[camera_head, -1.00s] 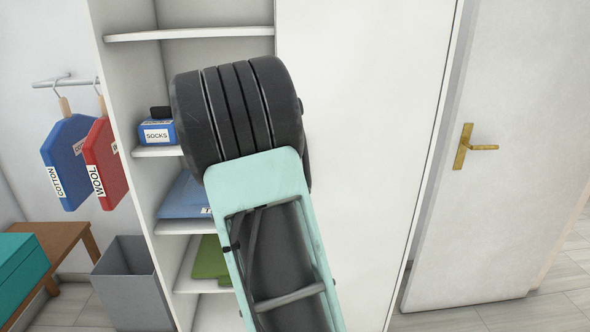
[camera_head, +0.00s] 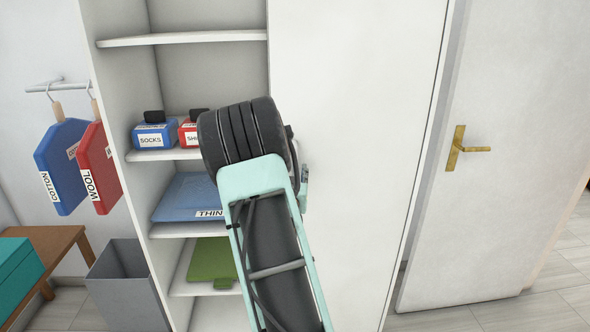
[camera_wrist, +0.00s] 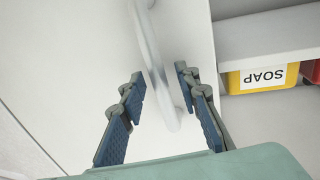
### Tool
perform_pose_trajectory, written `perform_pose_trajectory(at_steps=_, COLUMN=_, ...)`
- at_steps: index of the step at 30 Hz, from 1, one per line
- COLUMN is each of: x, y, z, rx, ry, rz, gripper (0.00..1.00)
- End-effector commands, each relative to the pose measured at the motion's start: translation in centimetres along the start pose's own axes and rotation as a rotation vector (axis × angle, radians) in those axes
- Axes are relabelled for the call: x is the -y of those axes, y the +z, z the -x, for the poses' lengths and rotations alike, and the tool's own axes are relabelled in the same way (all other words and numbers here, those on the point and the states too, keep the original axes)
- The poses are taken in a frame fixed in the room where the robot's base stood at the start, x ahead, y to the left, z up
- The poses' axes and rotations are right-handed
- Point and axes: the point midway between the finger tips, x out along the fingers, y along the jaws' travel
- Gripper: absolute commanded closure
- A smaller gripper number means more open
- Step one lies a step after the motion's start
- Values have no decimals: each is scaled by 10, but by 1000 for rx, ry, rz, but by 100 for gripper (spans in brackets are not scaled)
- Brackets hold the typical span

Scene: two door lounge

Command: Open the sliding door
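The sliding door (camera_head: 360,150) is a plain white panel covering the right part of a white shelf unit, whose left part stands open. In the wrist view the white panel (camera_wrist: 60,60) fills the left and middle. A pale bar handle (camera_wrist: 155,60) stands out from it, between the two fingers of my gripper (camera_wrist: 159,76). The fingers are apart, one on each side of the bar, with gaps visible. In the head view my dark wrist hides the handle and most of the gripper, in front of the panel's left edge.
Open shelves hold a blue SOCKS box (camera_head: 153,136), a red box (camera_head: 188,133), blue folded clothing (camera_head: 190,196) and a green item (camera_head: 211,260). A yellow SOAP box (camera_wrist: 262,78) shows in the wrist view. A hinged door with a brass handle (camera_head: 457,149) stands right; a grey bin (camera_head: 125,285) left.

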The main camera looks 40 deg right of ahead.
Motion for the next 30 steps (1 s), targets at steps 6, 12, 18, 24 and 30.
perform_pose_trajectory(at_steps=6, x=0, y=0, z=-6, rx=-1, ry=0, rz=0, gripper=70)
perform_pose_trajectory(at_steps=12, x=0, y=0, z=-6, rx=-1, ry=0, rz=0, gripper=72)
perform_pose_trajectory(at_steps=18, x=0, y=0, z=-6, rx=-1, ry=0, rz=0, gripper=94)
perform_pose_trajectory(at_steps=24, x=0, y=0, z=-6, rx=-1, ry=0, rz=0, gripper=100)
perform_pose_trajectory(at_steps=30, x=0, y=0, z=-6, rx=-1, ry=0, rz=0, gripper=100)
